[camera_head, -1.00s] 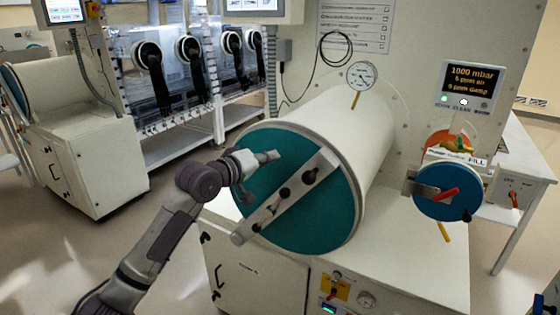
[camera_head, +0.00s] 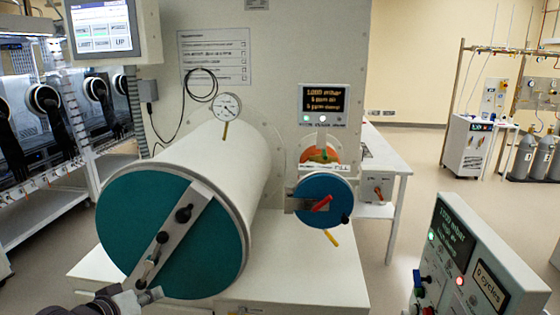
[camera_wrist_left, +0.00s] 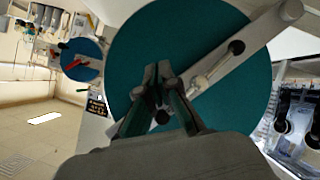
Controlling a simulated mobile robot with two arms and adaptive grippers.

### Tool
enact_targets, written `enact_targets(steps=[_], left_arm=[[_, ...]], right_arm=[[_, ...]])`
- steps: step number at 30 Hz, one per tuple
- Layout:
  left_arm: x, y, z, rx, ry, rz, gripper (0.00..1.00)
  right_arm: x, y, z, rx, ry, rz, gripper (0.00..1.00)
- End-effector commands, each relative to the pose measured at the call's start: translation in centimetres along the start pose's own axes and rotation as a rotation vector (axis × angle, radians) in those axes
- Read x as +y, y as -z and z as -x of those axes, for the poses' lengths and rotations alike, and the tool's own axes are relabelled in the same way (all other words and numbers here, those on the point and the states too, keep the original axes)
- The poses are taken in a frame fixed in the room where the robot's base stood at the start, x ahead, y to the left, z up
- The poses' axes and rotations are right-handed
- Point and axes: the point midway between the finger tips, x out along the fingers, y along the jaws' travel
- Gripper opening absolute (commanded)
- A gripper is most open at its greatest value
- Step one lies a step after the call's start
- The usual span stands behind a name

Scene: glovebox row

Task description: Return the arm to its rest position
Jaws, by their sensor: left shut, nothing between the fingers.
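My left gripper (camera_head: 143,300) shows at the bottom left of the head view, in front of the lower part of the large teal door (camera_head: 125,215). In the left wrist view the gripper (camera_wrist_left: 158,72) is shut, with its fingertips together and nothing between them. Behind it are the teal door and its grey diagonal bar (camera_wrist_left: 240,55) with dark knobs. I cannot tell whether the fingertips touch the door or bar. Most of my left arm is below the head view's edge. My right gripper is not in view.
The white cylinder (camera_head: 220,165) stands behind the teal door. A small blue round door (camera_head: 325,200) with a red handle is to its right. A control panel box (camera_head: 470,260) stands at the lower right. Open floor (camera_head: 410,190) lies between a white bench and gas bottles.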

Motion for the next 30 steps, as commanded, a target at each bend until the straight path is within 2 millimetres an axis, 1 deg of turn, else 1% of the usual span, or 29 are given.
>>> enact_targets(steps=[1, 2, 3, 6, 9, 12, 15, 18, 24, 25, 27, 30], left_arm=[[-0.6, -4.3, -0.1, -0.066, 0.036, -0.049, 0.00], [-1.1, -6.5, 0.1, -0.103, 0.061, -0.085, 0.00], [-1.6, -9.5, 0.5, -0.152, 0.093, -0.134, 0.00], [-2.7, -15.8, 2.1, -0.269, 0.159, -0.241, 0.00], [-3.4, -20.2, 3.9, -0.362, 0.203, -0.320, 0.00], [-3.9, -23.6, 5.8, -0.441, 0.237, -0.378, 0.00], [-4.2, -26.3, 7.7, -0.513, 0.262, -0.425, 0.00], [-4.5, -28.5, 9.6, -0.580, 0.284, -0.464, 0.00], [-4.8, -32.3, 13.6, -0.714, 0.321, -0.527, 0.00], [-5.2, -32.8, 13.4, -0.725, 0.324, -0.534, 0.00], [-6.3, -34.0, 11.7, -0.729, 0.325, -0.534, 0.00], [-7.5, -35.7, 9.8, -0.738, 0.326, -0.533, 0.00]], right_arm=[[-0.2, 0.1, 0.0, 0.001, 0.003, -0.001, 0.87], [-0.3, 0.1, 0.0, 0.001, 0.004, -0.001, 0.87], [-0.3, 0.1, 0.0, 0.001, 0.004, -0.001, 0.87], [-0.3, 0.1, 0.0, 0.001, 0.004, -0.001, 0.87], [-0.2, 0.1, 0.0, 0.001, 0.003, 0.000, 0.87], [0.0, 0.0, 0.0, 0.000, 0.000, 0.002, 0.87], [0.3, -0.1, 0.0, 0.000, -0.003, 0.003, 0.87], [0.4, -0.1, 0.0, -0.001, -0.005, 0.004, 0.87], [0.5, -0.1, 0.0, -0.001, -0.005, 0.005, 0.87], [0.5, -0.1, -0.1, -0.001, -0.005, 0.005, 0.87], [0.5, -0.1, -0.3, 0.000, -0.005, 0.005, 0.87], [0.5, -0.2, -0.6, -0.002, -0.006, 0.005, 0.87]])
